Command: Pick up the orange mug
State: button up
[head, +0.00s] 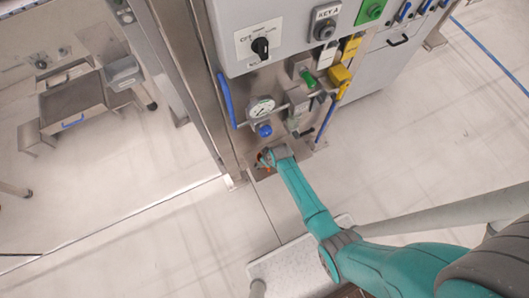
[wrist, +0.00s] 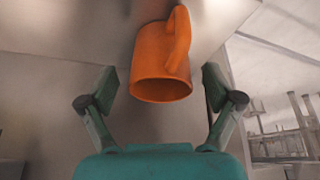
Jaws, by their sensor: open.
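The orange mug (wrist: 150,52) fills the upper middle of the wrist view. Its dark round end faces toward me and its handle (wrist: 179,40) is at the upper right. My gripper (wrist: 160,80) is open, with one finger on each side of the mug and a visible gap on both sides. How deep the mug sits between the fingers is hard to tell. In the head view only a small bit of the mug's orange (head: 260,158) shows beside my gripper (head: 264,160), which hides most of it.
A grey panel cabinet (head: 285,75) stands above, with a pressure gauge (head: 261,109), a blue knob (head: 264,130), valves and blue handles close to my gripper. A metal post (head: 190,70) and glass partition are left.

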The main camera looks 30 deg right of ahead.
jog(key=shift+f, duration=0.15)
jog(key=c, duration=1.2)
jog(key=shift+c, duration=0.2)
